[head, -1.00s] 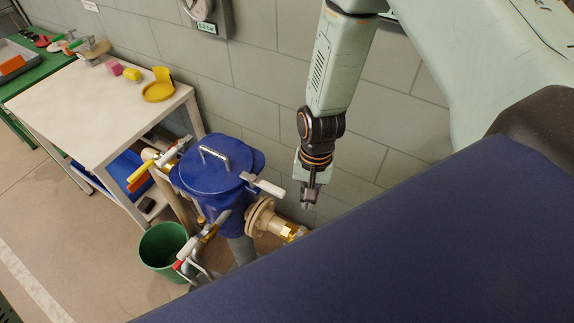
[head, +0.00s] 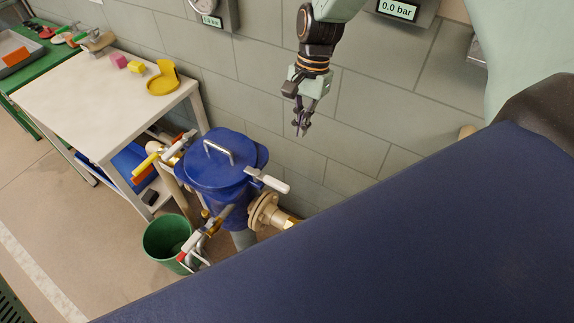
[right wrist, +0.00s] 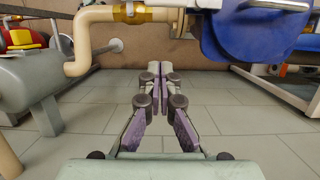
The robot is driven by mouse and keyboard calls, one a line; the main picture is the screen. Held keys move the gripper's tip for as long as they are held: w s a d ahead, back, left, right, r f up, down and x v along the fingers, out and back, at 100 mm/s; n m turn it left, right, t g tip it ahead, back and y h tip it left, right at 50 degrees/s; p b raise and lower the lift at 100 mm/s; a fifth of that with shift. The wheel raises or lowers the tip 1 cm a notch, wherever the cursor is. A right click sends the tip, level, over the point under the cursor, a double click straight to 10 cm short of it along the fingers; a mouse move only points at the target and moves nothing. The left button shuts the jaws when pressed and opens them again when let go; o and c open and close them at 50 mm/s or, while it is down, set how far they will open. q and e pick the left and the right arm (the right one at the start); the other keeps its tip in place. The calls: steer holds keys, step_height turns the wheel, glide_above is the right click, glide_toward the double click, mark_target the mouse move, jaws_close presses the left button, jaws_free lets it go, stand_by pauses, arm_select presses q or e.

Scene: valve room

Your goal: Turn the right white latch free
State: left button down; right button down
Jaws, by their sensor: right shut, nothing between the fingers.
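The right white latch (head: 268,180) sticks out to the right from the lid edge of the blue vessel (head: 215,160). My right gripper (head: 302,131) points down in front of the wall, above and apart from the latch in the head view. Its fingers are together and empty. The blue vessel (right wrist: 245,38) fills the upper right there. My left gripper is not in view.
Another white latch (head: 177,147) sits on the vessel's left side. A flanged pipe (head: 264,212) leaves it on the right. A green bucket (head: 166,237) stands below. A white table (head: 95,90) stands at the left, and the tiled wall (head: 370,110) is behind.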

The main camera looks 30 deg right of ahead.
mark_target(267, 181)
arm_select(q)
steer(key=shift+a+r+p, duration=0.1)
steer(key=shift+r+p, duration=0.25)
arm_select(e)
steer(key=s+a+f, duration=0.3)
steer(key=a+f, duration=0.2)
steer(key=f, duration=0.4)
steer(key=shift+s+a+f, duration=0.2)
steer(key=shift+a+f, duration=0.1)
steer(key=shift+a, duration=0.1)
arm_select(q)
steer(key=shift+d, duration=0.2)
arm_select(e)
steer(key=shift+d, duration=0.2)
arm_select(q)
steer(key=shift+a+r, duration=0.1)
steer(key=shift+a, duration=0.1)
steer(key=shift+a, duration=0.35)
arm_select(e)
steer(key=shift+s+a+m, duration=0.15)
steer(key=shift+a+m, duration=0.1)
steer(key=shift+m, duration=0.05)
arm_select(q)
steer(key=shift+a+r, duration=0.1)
